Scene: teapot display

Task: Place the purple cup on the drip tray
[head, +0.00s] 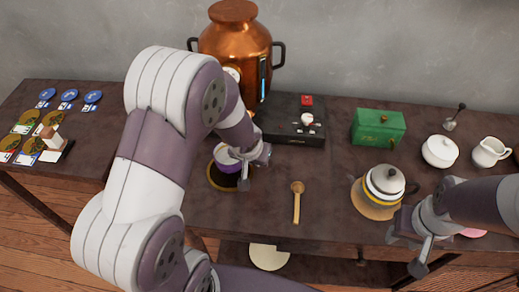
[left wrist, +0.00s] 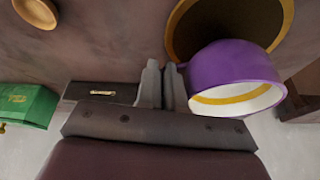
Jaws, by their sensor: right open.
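The purple cup (head: 228,158) has a white inside with a gold band and is partly hidden by my left gripper in the head view. In the left wrist view the cup (left wrist: 230,75) has its mouth clear and empty. My left gripper (left wrist: 165,68) has its fingers close together at the cup's side, where the handle seems to be. Contact between cup and disc cannot be told. My right gripper (head: 408,252) is open and empty at the table's front right.
A copper urn (head: 236,42) stands behind the cup, beside a black control box (head: 292,130). A wooden spoon (head: 297,205) lies to the right. A green box (head: 379,127), a lidded pot (head: 384,183) and white sugar bowl (head: 439,152) are farther right.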

